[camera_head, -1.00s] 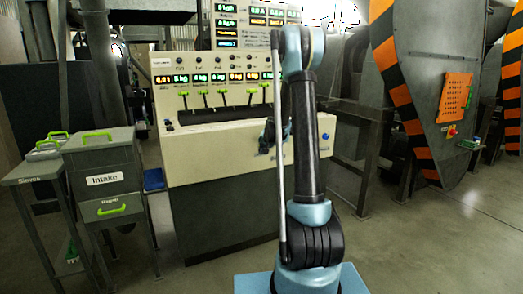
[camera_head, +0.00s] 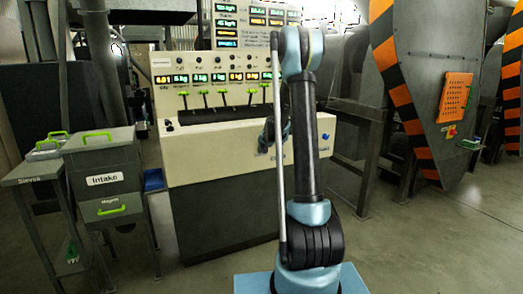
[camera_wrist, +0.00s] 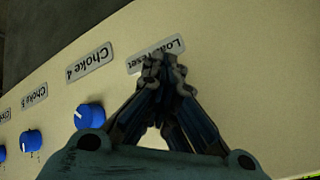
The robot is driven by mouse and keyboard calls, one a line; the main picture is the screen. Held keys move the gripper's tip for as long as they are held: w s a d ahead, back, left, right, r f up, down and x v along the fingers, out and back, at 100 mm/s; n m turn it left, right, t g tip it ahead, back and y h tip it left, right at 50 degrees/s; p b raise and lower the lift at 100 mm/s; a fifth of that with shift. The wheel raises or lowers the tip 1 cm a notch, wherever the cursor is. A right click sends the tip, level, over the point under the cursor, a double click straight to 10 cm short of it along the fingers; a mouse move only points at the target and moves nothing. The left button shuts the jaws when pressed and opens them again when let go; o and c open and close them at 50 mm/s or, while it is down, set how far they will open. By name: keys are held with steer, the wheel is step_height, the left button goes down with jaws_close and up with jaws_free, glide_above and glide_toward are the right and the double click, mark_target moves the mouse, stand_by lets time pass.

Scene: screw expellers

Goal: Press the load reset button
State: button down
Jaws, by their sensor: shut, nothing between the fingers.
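The control console (camera_head: 215,158) has a cream front panel, which fills most of the wrist view (camera_wrist: 225,45). The "Load reset" label (camera_wrist: 142,63) is upside down in the wrist view and partly covered by my fingertips. My gripper (camera_wrist: 163,68) is shut and empty, its tips together at the label's edge. The load reset button itself is not visible; the fingers may hide it. I cannot tell whether the tips touch the panel. In the head view my gripper (camera_head: 267,131) shows small and dark before the console, partly behind my arm.
A blue knob (camera_wrist: 89,116) sits beside the "Choke 4" label (camera_wrist: 89,62), with more blue knobs further left. Green-handled levers (camera_head: 205,98) line the console top under lit displays. The intake box (camera_head: 102,160) stands left; a striped machine (camera_head: 425,60) stands right.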

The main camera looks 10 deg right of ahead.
steer(key=shift+s, duration=0.15)
steer(key=shift+s+d, duration=0.3)
steer(key=shift+s, duration=0.4)
steer(key=shift+s, duration=0.1)
steer(key=s, duration=0.1)
steer(key=s+d, duration=0.1)
steer(key=s, duration=0.2)
steer(key=shift+s+d, duration=0.25)
stand_by(0.4)
stand_by(0.4)
